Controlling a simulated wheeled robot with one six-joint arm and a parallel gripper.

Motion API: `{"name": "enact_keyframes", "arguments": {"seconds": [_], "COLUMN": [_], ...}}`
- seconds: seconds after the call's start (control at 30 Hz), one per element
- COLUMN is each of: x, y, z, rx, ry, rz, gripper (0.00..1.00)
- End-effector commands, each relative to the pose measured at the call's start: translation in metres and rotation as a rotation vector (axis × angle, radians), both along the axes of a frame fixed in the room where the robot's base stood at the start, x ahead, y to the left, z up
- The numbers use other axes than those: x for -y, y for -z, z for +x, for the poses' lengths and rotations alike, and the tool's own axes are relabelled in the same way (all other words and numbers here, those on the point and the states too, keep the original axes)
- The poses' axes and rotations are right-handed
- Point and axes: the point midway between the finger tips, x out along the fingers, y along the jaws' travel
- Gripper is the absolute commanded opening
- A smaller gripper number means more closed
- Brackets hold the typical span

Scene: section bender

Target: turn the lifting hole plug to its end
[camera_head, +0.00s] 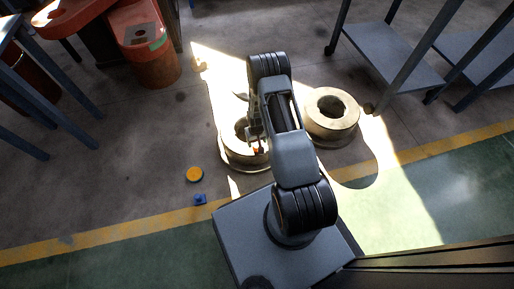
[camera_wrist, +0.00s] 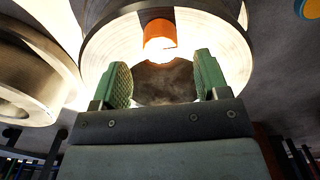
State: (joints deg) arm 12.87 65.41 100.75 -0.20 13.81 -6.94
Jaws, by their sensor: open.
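The lifting hole plug appears to be the small orange cylinder (camera_wrist: 160,36) in the wrist view, at the edge of the dark opening of a pale metal ring (camera_wrist: 108,52). A small orange patch (camera_head: 259,150) shows at the ring (camera_head: 233,157) in the head view, partly hidden by my arm. My gripper (camera_wrist: 162,64) is open, with its two green ridged fingers apart. The plug lies beyond the fingertips, roughly between them in the picture. I see no finger touching it. In the head view the fingers are too small and hidden to make out.
A second pale ring (camera_head: 332,113) stands close to the right. A yellow-orange disc (camera_head: 194,174) and a small blue object (camera_head: 200,199) lie on the floor to the left. Metal shelving (camera_head: 390,55) stands at upper right, a red bin (camera_head: 150,65) at upper left.

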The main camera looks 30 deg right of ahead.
Motion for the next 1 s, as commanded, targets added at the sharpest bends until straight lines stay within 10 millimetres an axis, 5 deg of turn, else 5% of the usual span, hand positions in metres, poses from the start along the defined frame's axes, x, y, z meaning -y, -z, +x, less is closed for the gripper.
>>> {"name": "enact_keyframes", "arguments": {"seconds": [0.3, 0.77, 1.0], "x": [0.0, 0.0, 0.0], "y": [0.04, 0.045, 0.045], "z": [0.0, 0.0, 0.0], "rx": [-0.001, 0.0, 0.0], "ry": [0.0, 0.0, 0.0], "rz": [0.0, 0.0, 0.0], "gripper": [0.68, 0.68, 0.45]}}
